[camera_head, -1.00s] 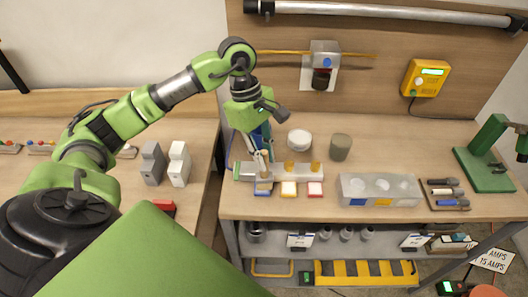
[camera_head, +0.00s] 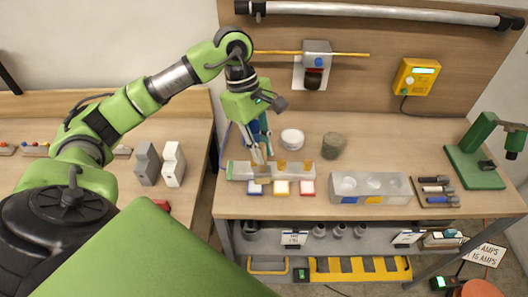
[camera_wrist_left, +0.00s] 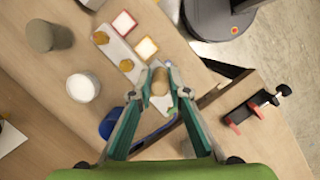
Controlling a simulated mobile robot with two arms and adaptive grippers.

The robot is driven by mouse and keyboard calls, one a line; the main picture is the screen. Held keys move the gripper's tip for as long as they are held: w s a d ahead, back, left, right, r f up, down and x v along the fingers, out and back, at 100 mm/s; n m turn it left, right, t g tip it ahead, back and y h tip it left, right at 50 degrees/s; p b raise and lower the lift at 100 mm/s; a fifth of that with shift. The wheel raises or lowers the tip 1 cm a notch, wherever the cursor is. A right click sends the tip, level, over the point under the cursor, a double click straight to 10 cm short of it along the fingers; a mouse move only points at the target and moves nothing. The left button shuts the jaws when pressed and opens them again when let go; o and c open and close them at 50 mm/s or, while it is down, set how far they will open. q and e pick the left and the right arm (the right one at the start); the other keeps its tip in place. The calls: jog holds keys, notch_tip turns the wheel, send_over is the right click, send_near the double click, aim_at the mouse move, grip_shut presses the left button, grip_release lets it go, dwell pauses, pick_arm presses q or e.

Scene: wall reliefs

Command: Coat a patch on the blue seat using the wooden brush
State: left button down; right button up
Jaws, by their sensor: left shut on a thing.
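My left gripper (camera_head: 262,153) is shut on the wooden brush (camera_wrist_left: 160,83), a pale wooden handle between the fingertips in the left wrist view. It hangs over the left part of a pale rack (camera_head: 240,171), and the fingers partly hide the brush. I cannot tell whether its lower end touches the rack. A white square with a blue edge (camera_head: 255,187) lies in front of the rack, just below the brush in the picture; it may be the blue seat. My right gripper is out of view.
Two wooden tops (camera_head: 283,168) stand in the rack, with yellow and red-edged squares before them. A white bowl (camera_head: 292,138) and a grey-brown pot (camera_head: 333,145) stand behind. A green stand (camera_head: 478,165) is at the right. Free bench lies behind the grey block.

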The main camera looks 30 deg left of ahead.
pick_arm(q)
jog(key=v, duration=0.1)
jog(key=p+v, duration=0.1)
jog(key=shift+d+r, duration=0.2)
jog(key=shift+r, duration=0.6)
jog(key=shift+r+p, duration=0.65)
jog(key=shift+r, duration=0.25)
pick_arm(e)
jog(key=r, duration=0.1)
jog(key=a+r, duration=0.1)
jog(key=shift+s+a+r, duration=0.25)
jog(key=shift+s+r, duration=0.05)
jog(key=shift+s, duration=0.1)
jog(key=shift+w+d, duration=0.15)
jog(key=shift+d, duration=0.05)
